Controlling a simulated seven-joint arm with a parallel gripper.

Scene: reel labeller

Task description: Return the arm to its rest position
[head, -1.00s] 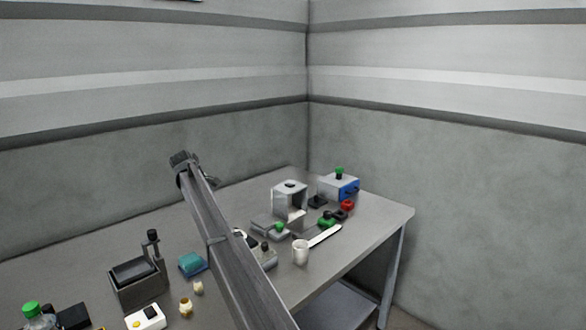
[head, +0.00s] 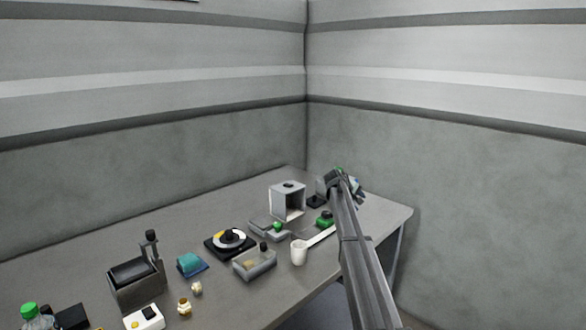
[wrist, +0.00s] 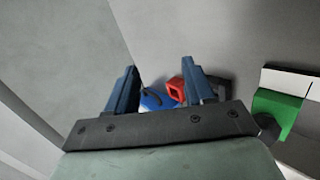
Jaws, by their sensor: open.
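My gripper (head: 358,188) is over the right back part of the table in the head view, at the end of my arm, which crosses the lower right. In the wrist view my gripper (wrist: 160,82) has its two blue fingers wide apart with nothing held between them. Beyond the fingers lie a red block (wrist: 175,88) and part of a blue thing (wrist: 155,101). In the head view my arm and gripper hide most of the blue box and the red piece.
A grey open-fronted box (head: 287,200), a white cup (head: 299,252) with a white strip beside it, a grey tray (head: 255,264) and a black reel stand (head: 229,242) stand on the table. A green block (wrist: 278,108) is right of my fingers. Left of the arm the air is clear.

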